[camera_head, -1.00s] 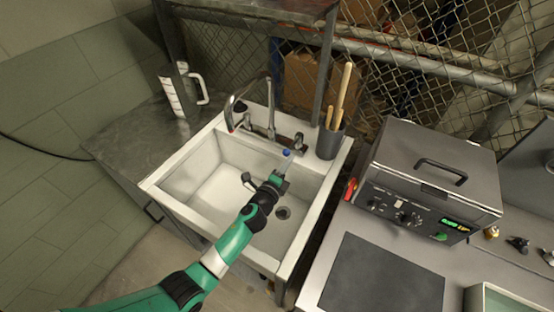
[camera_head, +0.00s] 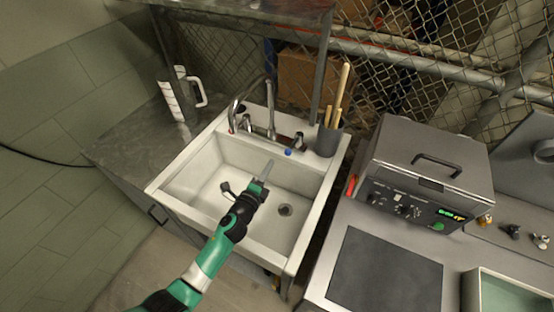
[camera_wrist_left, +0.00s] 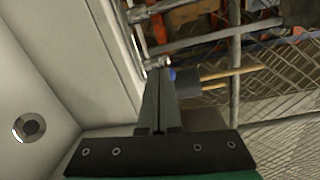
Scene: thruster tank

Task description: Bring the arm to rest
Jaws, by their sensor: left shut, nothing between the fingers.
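My left arm, green and black, reaches in from the bottom of the head view. My left gripper (camera_head: 267,170) is over the white sink (camera_head: 205,172), with its fingers pointing toward the faucet side. The gripper is shut and holds nothing. In the left wrist view its two dark fingers (camera_wrist_left: 160,78) lie together. The faucet (camera_head: 270,110) stands at the back of the sink, apart from the fingers. A blue-capped tap handle (camera_head: 288,151) is on the back rim, just beyond the fingertips. My right gripper is in neither view.
A dark cup with wooden-handled tools (camera_head: 329,139) stands at the sink's back right corner. A white jug (camera_head: 180,95) stands on the metal counter at left. A grey machine with a lid handle (camera_head: 428,170) and a dark mat (camera_head: 385,275) are at right.

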